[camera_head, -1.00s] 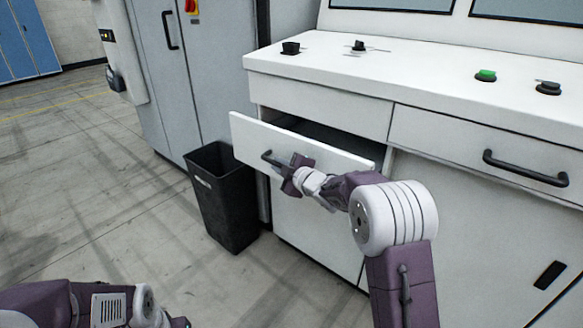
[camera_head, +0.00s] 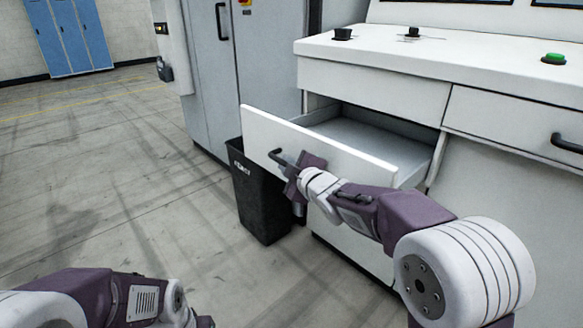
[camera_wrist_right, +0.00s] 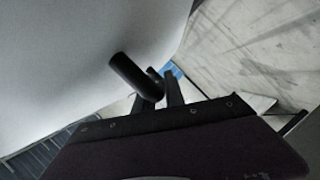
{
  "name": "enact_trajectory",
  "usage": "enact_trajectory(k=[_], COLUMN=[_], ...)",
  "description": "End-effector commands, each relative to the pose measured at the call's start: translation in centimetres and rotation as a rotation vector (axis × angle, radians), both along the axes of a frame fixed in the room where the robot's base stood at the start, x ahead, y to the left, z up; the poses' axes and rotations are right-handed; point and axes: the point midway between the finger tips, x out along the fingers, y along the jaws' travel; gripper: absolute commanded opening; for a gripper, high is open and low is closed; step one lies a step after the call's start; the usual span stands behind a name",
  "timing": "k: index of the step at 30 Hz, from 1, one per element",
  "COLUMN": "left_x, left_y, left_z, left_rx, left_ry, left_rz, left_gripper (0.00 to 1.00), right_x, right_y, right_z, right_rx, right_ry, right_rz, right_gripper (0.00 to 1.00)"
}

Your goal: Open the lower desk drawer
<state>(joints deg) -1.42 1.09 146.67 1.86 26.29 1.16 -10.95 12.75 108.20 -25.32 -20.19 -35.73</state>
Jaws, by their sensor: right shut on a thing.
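The lower desk drawer (camera_head: 262,128) has a white front and stands pulled out from the white desk, with its empty grey inside showing. Its black bar handle (camera_head: 278,157) is on the front, and my right gripper (camera_head: 290,166) is shut on it. In the right wrist view the dark handle (camera_wrist_right: 135,76) runs up to the fingers of my right gripper (camera_wrist_right: 160,92), close to the white drawer front. My left arm is at the bottom left in the head view. Its gripper's fingers are too unclear to read.
A black waste bin (camera_head: 262,205) stands on the floor below the drawer's left end. A closed drawer with a black handle (camera_head: 567,143) is at the right. Grey cabinets (camera_head: 265,60) stand behind. The floor at the left is clear.

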Motion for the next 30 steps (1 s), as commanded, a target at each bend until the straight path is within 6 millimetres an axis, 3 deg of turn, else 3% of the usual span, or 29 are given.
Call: enact_trajectory(k=[8,9,11,12,23,30], left_x=[0.0,0.0,0.0,0.0,0.0,0.0], left_y=[0.0,0.0,0.0,0.0,0.0,0.0], left_z=[0.0,0.0,0.0,0.0,0.3,1.7], left_rx=[0.000,0.000,0.000,0.000,0.000,0.000], left_ry=[0.000,0.000,0.000,0.000,0.000,0.000], left_rz=[0.000,0.000,0.000,0.000,0.000,0.000], left_gripper=[0.36,0.36,0.36,0.36,0.36,0.36], right_x=[0.0,0.0,0.0,0.0,-0.5,-4.5], right_y=[0.0,0.0,0.0,0.0,-0.2,-1.6], right_z=[-0.1,-0.1,-0.1,-0.1,0.2,1.4], right_rx=[-0.001,-0.001,-0.001,-0.001,-0.001,0.000], right_ry=[0.003,0.003,0.003,0.003,0.001,0.000], right_rz=[0.000,0.000,-0.001,-0.001,0.000,-0.001], right_gripper=[0.00,0.17,0.34,0.36,0.36,0.36])
